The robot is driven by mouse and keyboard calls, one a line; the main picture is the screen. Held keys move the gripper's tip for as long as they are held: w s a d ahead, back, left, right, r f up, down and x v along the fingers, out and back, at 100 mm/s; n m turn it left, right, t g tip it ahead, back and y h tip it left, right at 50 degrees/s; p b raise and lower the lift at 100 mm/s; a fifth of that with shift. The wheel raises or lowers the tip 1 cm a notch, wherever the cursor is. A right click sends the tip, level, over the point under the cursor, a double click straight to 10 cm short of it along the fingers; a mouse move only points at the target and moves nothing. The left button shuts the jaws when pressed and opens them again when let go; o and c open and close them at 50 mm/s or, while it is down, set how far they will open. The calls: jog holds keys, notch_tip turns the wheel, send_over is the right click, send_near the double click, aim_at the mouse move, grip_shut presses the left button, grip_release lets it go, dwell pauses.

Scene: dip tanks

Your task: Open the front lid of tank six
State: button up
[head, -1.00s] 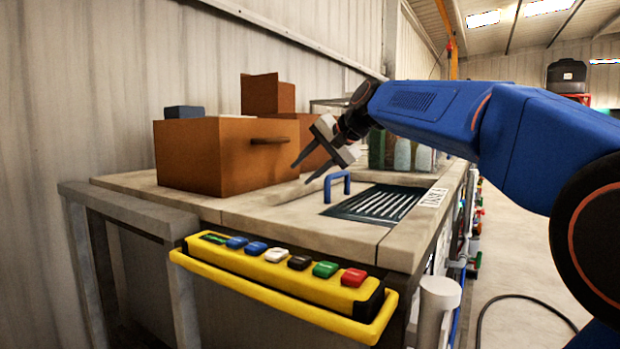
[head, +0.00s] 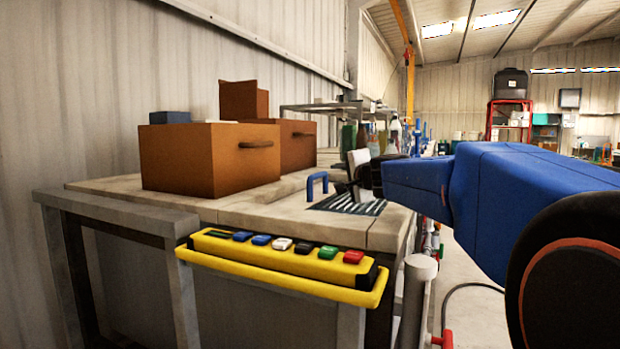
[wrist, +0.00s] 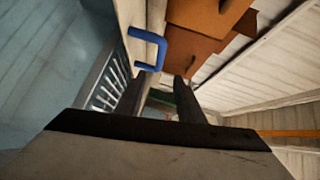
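A blue U-shaped handle (head: 317,178) stands up from the pale tank top (head: 275,222), left of a dark slatted grille (head: 345,206). The top around the handle lies flat; the lid's own edges are hard to make out. My gripper (head: 345,190) is just right of the handle, over the grille. In the wrist view, the two dark fingers of my gripper (wrist: 160,85) are spread apart with nothing between them. The handle (wrist: 148,48) is beyond the fingertips, slightly left of centre, and not held. No tank number is readable now.
Brown boxes (head: 210,160) with handles stand on the top behind and left of the handle. A yellow button panel with a rail (head: 278,255) runs along the front. Bottles (head: 365,137) stand farther back. The floor on the right (head: 470,255) is mostly clear, with a cable.

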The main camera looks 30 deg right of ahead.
aim_at(319, 175)
jog(key=w, duration=0.5)
jog(key=w+d+f, duration=0.1)
jog(key=w, duration=0.5)
jog(key=w+d+f, duration=0.1)
jog(key=w, duration=0.4)
jog(key=shift+w+d+f, duration=0.1)
jog(key=shift+w+f, duration=0.05)
jog(key=shift+w, duration=0.25)
grip_shut()
